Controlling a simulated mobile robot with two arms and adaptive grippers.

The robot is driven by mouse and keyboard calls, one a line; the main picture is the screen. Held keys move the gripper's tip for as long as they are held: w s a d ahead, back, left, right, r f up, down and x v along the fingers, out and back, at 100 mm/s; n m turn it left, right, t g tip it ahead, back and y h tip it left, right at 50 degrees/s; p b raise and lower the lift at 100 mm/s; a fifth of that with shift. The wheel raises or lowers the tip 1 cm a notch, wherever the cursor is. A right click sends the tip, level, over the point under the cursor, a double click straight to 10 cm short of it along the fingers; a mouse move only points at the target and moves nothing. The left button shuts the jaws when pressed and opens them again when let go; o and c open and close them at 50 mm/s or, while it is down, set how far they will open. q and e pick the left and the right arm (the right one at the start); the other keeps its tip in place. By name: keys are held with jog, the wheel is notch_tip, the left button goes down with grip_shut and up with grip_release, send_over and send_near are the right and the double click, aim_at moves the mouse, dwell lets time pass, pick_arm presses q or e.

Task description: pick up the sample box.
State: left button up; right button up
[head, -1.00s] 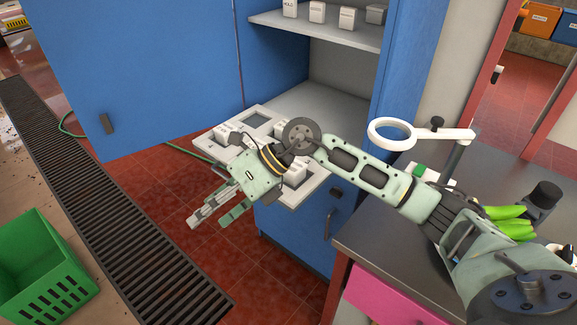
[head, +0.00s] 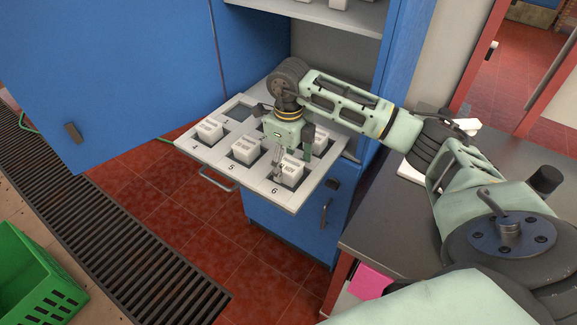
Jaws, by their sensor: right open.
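Several white sample boxes sit in numbered recesses of a pale pull-out tray (head: 217,157). One box (head: 209,129) is by number 4, another box (head: 246,149) is by number 5, and a third box (head: 289,173) is by number 6. One more box (head: 320,143) shows behind my right gripper. My right gripper (head: 292,158) is open and points down over the tray, with its fingers close to the box by number 6. I cannot tell whether the fingers touch it. The hand hides part of the tray's middle. My left gripper is not in view.
The tray sticks out of a blue cabinet (head: 288,222) whose open door (head: 120,70) stands at the left. A shelf (head: 320,18) with more boxes is above. A grey counter (head: 385,230) is at the right. A green crate (head: 30,280) stands lower left.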

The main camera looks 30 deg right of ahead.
jog(key=shift+f, duration=0.5)
jog(key=shift+s+f, duration=0.15)
jog(key=shift+c, duration=0.5)
jog(key=c, duration=1.2)
